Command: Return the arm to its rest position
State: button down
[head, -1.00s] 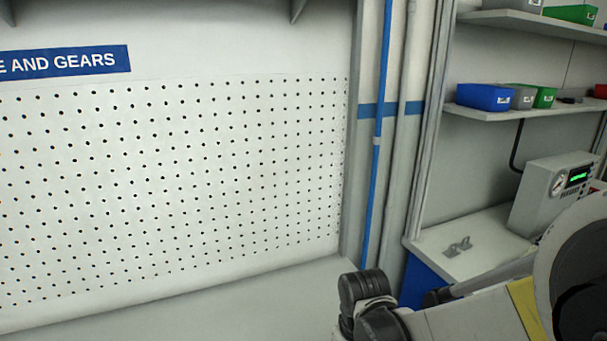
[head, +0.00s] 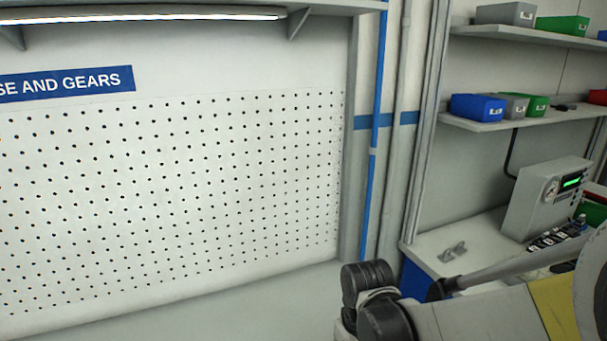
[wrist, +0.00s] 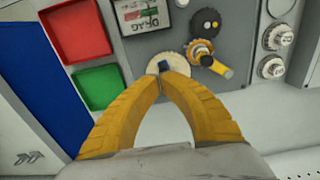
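My gripper (wrist: 163,80) shows in the wrist view as two curved yellow fingers whose tips come together in front of a grey control panel (wrist: 232,30). I see no object held between them. A cream disc (wrist: 176,62) with a small blue part lies just behind the tips; I cannot tell whether they touch it. In the head view my arm (head: 490,312) reaches across the lower right, with dark joints and a yellow band. The gripper is outside that view.
In the head view a grey instrument box (head: 540,198) stands on the right bench, below shelves with bins (head: 477,107). A pegboard (head: 180,190) fills the left.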

jog(key=s+d+r+m+t+b, duration=0.4)
jog(key=s+d+r+t+b, duration=0.1)
jog(key=s+d+r+t, duration=0.1)
jog(key=shift+s+d+r+m+t, duration=0.3)
jog(key=shift+d+r+t, duration=0.2)
jog(key=shift+d+r, duration=0.9)
jog(key=shift+w+a+r, duration=0.1)
